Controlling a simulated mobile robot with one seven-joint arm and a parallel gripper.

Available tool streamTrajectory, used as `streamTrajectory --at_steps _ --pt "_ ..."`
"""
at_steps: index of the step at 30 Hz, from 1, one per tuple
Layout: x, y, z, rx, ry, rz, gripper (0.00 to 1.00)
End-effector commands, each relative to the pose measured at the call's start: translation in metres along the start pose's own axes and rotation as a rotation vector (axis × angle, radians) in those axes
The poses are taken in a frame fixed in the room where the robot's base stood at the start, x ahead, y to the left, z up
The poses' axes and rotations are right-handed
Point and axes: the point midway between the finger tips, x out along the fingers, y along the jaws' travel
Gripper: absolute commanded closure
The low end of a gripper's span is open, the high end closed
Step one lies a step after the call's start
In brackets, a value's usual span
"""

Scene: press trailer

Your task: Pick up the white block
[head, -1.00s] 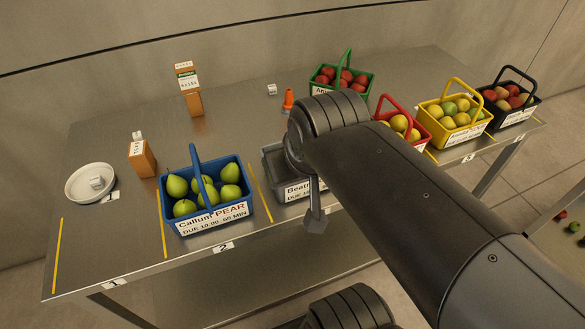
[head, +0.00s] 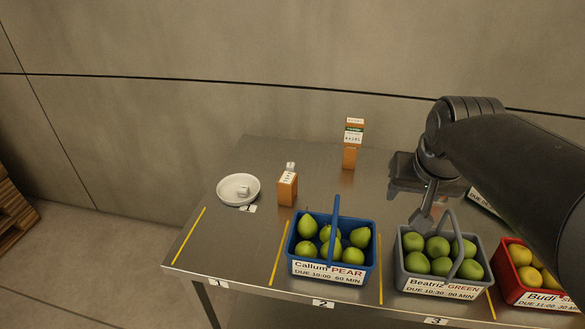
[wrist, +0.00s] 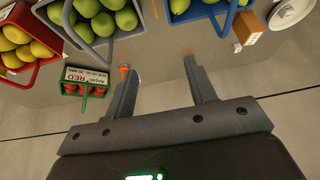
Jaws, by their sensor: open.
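A small white block (head: 243,191) sits in a round white dish (head: 223,196) at the left end of the metal table. My gripper (head: 422,217) is above the table behind the grey basket, far right of both blocks. In the wrist view my gripper (wrist: 160,68) has its two fingers wide apart with nothing between them. The dish (wrist: 287,18) is at that view's upper right corner.
A blue basket of pears (head: 332,270) and a grey basket of green fruit (head: 443,287) stand along the front. A red basket (head: 528,293) is at right. A tall orange carton (head: 351,155) stands at the back.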

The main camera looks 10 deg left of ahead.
Motion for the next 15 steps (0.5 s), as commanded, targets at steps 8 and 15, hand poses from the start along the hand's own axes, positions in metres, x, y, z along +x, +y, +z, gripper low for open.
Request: streamTrajectory --at_steps 8,15 --pt "0.037 -0.043 -0.091 -0.013 -0.025 -0.009 0.49" --pt "0.085 -0.092 -0.156 -0.022 -0.041 -0.013 0.49"
